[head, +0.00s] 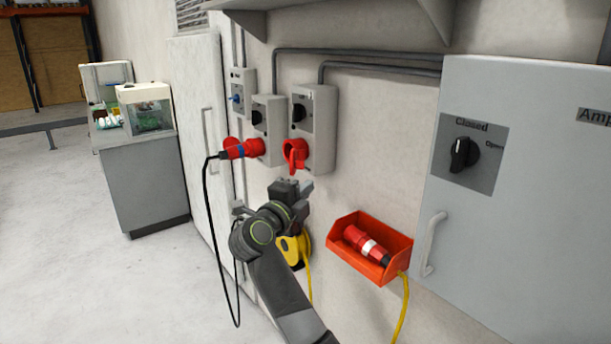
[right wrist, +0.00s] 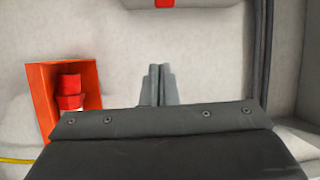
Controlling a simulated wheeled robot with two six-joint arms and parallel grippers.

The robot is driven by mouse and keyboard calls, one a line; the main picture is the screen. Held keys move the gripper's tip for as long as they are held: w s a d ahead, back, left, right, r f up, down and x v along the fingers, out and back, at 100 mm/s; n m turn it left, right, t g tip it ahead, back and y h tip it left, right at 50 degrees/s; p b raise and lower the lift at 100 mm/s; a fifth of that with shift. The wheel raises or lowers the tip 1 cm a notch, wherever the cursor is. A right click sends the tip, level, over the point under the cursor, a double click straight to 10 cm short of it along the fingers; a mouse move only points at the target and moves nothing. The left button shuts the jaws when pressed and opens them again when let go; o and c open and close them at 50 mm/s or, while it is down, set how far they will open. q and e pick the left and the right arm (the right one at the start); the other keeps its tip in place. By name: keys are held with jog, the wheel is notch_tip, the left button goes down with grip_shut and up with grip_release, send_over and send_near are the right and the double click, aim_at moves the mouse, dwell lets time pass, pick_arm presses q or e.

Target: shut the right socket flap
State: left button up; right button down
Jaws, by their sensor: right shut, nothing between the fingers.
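The right socket (head: 295,152) is red and sits at the bottom of the right grey switch box (head: 322,120) on the wall. Its red flap (head: 289,158) seems to stand away from the opening, but its exact angle is hard to tell. My right gripper (head: 294,187) is shut and empty, just below the socket, with a small gap seeming to lie between them. In the right wrist view its fingers (right wrist: 158,84) are together. A small red part at the top edge (right wrist: 165,3) shows there, mostly cut off. My left gripper is not in view.
A red plug with a black cable (head: 240,149) sits in the left socket. An orange bin (head: 341,259) holding a red plug (head: 364,241) is on the wall at lower right. A yellow object (head: 293,250) hangs behind my arm. A grey cabinet (head: 540,200) fills the right side.

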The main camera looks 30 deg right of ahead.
aim_at(298, 162)
jog(key=r+p+x, duration=0.1)
jog(key=p+x, duration=0.2)
jog(key=x, duration=0.7)
jog(key=shift+y, duration=0.4)
jog(key=w+a, duration=0.1)
jog(key=a, duration=0.1)
jog(key=w+a+p, duration=0.1)
jog(key=shift+w+a+f, duration=0.25)
jog(key=shift+w+a, duration=0.05)
jog(key=shift+a, duration=0.1)
jog(key=shift+d, duration=0.1)
jog(key=shift+s+a+m, duration=0.1)
jog(key=shift+a+m, duration=0.15)
jog(key=shift+m, duration=0.05)
